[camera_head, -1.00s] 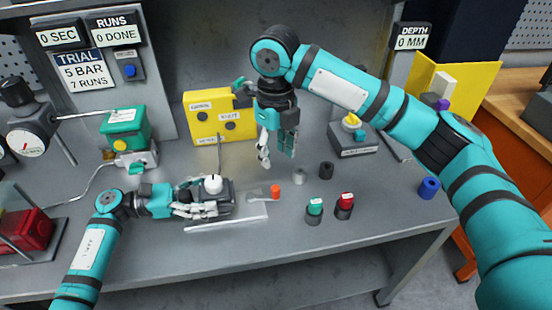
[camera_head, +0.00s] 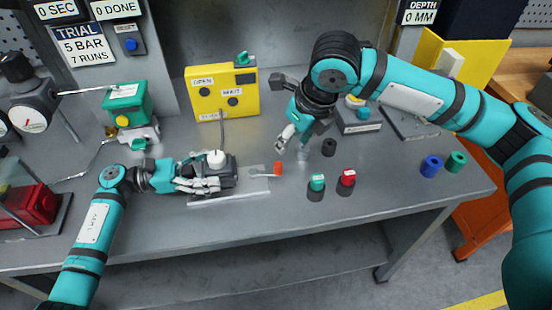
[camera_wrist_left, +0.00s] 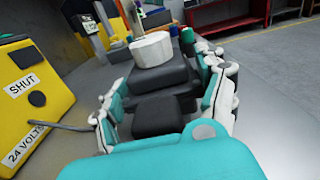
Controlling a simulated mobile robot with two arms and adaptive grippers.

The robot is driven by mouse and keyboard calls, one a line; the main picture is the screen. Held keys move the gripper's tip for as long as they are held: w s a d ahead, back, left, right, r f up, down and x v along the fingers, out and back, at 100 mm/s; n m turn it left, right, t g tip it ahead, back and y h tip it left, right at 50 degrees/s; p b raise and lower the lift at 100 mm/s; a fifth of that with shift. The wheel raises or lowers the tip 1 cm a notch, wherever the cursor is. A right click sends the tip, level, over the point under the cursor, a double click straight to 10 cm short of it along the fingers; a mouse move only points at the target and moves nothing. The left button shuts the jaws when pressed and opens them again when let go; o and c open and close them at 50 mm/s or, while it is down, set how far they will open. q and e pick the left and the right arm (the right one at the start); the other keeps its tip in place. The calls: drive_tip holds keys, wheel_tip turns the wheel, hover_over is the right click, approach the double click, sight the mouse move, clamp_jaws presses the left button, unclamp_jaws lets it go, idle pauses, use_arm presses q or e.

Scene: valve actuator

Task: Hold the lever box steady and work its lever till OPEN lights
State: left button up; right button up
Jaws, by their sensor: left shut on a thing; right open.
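The lever box (camera_head: 228,172) is a dark block with a white round knob (camera_head: 216,158) on top, lying on the bench. My left gripper (camera_head: 207,180) is shut on the box, fingers along its sides; the left wrist view shows the box (camera_wrist_left: 160,78) between the fingers, with the knob (camera_wrist_left: 152,48) above. A cable joins it to the yellow lamp box (camera_head: 222,112), whose lamps marked OPEN (camera_head: 204,91) and SHUT (camera_head: 233,101) both look dark. My right gripper (camera_head: 291,143) is open, tilted down, right of and apart from the knob.
Green (camera_head: 316,183) and red (camera_head: 347,179) labelled pieces stand front right. A black cylinder (camera_head: 329,147) and a small orange-tipped piece (camera_head: 277,168) are near my right gripper. The bench front is clear.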

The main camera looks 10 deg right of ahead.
sight(278, 165)
drive_tip(key=shift+y, duration=0.3)
drive_tip(key=x, duration=1.1)
drive_tip(key=shift+s+f, duration=0.2)
drive_tip(key=shift+f, duration=0.3)
drive_tip(key=shift+c, duration=0.2)
clamp_jaws()
